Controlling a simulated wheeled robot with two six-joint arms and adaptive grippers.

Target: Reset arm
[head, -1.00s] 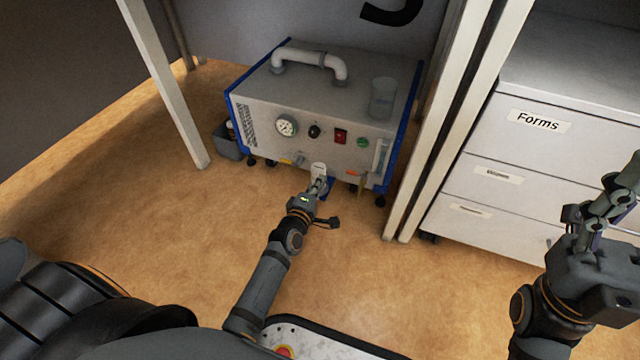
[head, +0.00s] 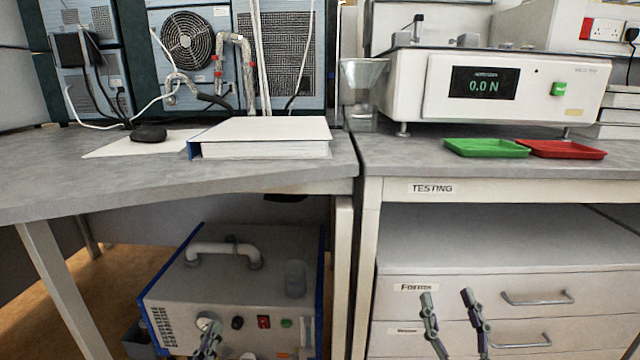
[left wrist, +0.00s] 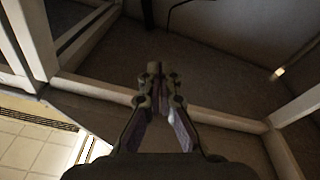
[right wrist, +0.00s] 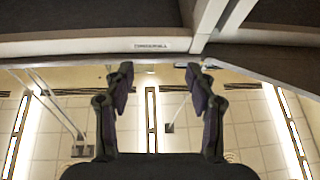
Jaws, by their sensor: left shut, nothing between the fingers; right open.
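My left gripper (head: 208,343) shows at the bottom of the head view, in front of the grey pump unit (head: 225,290) under the left bench. In the left wrist view my left gripper (left wrist: 158,85) has its fingers together with nothing between them. My right gripper (head: 452,305) is at the lower right of the head view, in front of the drawer cabinet (head: 440,240). Its two fingers stand well apart. In the right wrist view my right gripper (right wrist: 158,85) is open and empty. Most of both arms is out of the head view.
The grey bench top (head: 110,190) overhangs the pump unit. On it lie a thick binder (head: 262,140) and a black mouse (head: 148,133). At right stand a tester reading 0.0 N (head: 510,90), a green tray (head: 487,149) and a red tray (head: 565,150). White bench legs (head: 65,290) stand nearby.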

